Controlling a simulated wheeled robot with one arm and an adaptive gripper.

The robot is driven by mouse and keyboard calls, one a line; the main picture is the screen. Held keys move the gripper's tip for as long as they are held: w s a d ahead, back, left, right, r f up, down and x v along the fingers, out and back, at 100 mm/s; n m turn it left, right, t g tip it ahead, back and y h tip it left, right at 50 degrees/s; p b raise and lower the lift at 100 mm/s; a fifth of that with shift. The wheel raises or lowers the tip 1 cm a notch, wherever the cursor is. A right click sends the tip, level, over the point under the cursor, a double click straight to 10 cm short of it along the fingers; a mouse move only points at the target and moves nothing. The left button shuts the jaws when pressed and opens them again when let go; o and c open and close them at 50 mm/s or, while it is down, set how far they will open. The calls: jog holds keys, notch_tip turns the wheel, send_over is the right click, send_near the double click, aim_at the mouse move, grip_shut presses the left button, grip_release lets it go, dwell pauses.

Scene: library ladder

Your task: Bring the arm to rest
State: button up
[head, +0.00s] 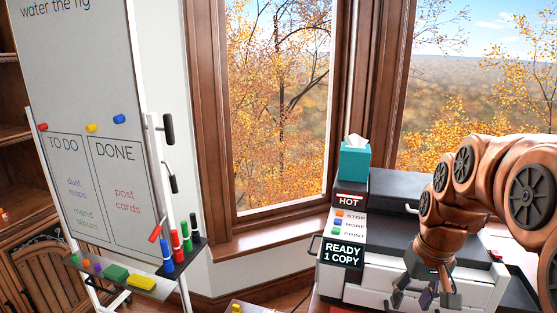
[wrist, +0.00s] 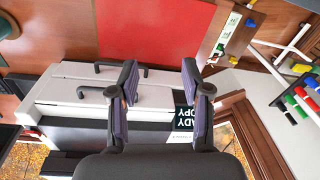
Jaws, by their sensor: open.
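My gripper (head: 426,296) hangs at the lower right of the head view, in front of the white and black copier (head: 388,208). Its fingers point down, spread apart, with nothing between them. In the wrist view my gripper (wrist: 160,72) also shows open and empty, its two dark fingers apart over the copier's light front (wrist: 75,95). The arm is bent, coming in from the right edge. I cannot tell whether the fingers touch the copier.
A whiteboard (head: 78,70) with a tray of markers (head: 166,252) stands at left. A window (head: 278,100) is behind. A red surface (wrist: 150,30) shows in the wrist view.

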jog(key=s+a+f+g, duration=0.1)
jog(key=s+a+f, duration=0.2)
jog(key=s, duration=0.7)
jog(key=s+a+f+n+g, duration=0.1)
jog(key=s+a+f, duration=0.2)
jog(key=s+a, duration=0.3)
jog(key=s, duration=0.5)
jog(key=shift+s+f+g+h, duration=0.2)
jog(key=shift+s+g+h, duration=0.05)
jog(key=shift+g+h, duration=0.05)
